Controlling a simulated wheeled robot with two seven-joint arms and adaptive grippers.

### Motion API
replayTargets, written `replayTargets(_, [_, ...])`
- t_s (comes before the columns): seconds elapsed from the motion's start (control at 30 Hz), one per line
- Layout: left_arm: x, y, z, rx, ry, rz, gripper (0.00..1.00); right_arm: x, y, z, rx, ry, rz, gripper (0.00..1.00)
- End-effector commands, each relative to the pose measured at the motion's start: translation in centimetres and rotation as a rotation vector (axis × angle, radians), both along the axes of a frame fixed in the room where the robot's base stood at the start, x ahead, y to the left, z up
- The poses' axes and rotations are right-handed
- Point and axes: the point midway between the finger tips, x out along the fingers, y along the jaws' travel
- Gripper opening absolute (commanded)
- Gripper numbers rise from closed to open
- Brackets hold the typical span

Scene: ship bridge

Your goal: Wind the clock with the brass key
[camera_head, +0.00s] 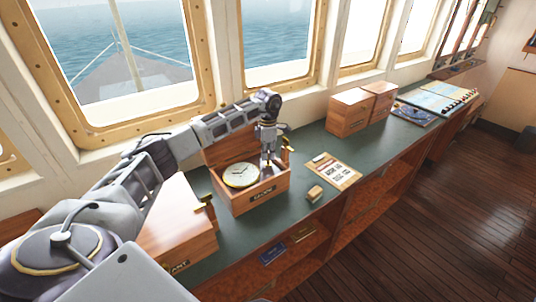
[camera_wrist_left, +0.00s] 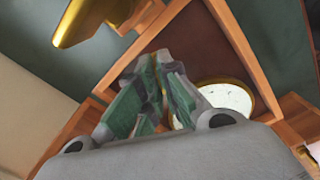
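The clock (camera_head: 240,175), a round white dial with a brass rim, lies face up in an open wooden box (camera_head: 250,200) with a dark label on its front. In the left wrist view the clock (camera_wrist_left: 228,97) is partly hidden behind a finger. My left gripper (camera_head: 268,162) points down into the box, to the right of the clock. In the left wrist view its fingers (camera_wrist_left: 157,62) are close together; I cannot tell whether they hold anything. I cannot make out the brass key. My right gripper is not in view.
Brass fittings stand at the box's right (camera_head: 287,145) and left sides. A closed wooden box (camera_head: 175,235) is at the left. A clipboard (camera_head: 333,170) and a small wooden block (camera_head: 315,193) lie to the right on the green counter (camera_head: 300,150). Wooden boxes (camera_head: 350,112) stand farther along.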

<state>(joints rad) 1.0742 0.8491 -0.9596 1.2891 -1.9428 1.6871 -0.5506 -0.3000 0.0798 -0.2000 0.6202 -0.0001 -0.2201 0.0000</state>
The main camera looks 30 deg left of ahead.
Motion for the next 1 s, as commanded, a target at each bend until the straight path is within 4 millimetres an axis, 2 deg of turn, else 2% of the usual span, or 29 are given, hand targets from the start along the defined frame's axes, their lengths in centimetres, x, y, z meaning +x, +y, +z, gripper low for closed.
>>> replayTargets(1.0, [0.07, 0.04, 0.17, -0.001, -0.002, 0.774, 0.0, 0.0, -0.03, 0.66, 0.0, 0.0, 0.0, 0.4])
